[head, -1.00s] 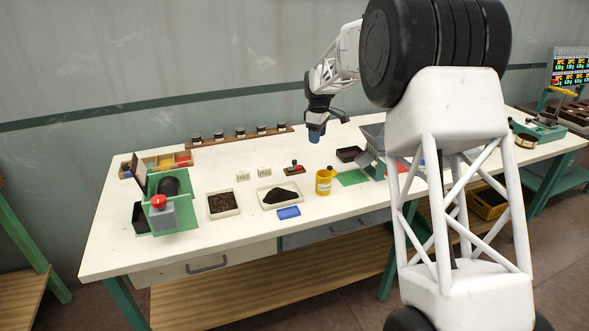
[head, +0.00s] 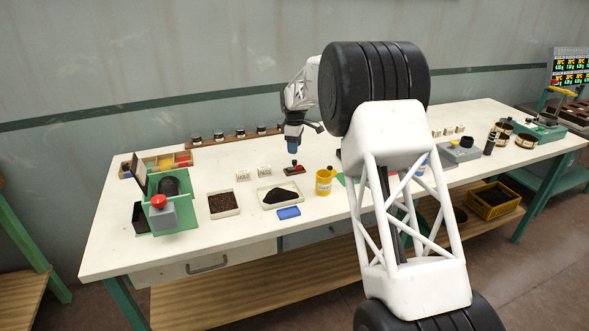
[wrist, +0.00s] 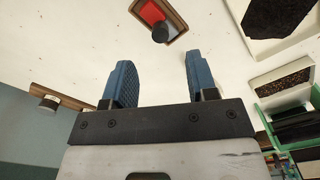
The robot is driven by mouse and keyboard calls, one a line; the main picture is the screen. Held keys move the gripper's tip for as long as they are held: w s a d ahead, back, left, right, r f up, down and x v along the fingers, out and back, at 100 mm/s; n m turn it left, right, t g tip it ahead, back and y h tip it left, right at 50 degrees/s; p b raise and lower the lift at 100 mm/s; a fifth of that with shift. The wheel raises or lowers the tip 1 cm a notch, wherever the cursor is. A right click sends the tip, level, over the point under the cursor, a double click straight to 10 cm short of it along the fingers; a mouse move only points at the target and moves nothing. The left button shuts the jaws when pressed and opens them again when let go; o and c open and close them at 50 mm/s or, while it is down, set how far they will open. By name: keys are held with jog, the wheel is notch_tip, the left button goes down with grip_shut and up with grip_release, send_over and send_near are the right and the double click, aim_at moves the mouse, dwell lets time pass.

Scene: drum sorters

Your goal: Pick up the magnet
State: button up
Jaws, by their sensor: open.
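What looks like the magnet, a small piece with a dark round knob (head: 294,163), stands on a small red-topped holder (head: 296,171) in the middle of the bench. In the wrist view the dark knob (wrist: 160,33) shows against the red holder (wrist: 158,14), beyond the fingertips and roughly centred between them. My gripper (head: 293,151) hangs with its blue fingers pointing down, just above the knob. In the wrist view the two fingers (wrist: 158,68) are apart, with nothing between them.
A white tray of black powder (head: 263,202) and a yellow cup (head: 324,187) stand nearby in front. Two small white blocks (head: 243,175) lie to the left. A wooden rack with dark-topped pieces (head: 228,139) stands behind. Bare bench lies between.

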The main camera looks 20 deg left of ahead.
aim_at(295, 161)
jog(key=shift+f, duration=1.2)
jog(key=shift+f, duration=0.15)
jog(key=shift+f, duration=2.45)
jog(key=shift+c, duration=0.2)
grip_shut()
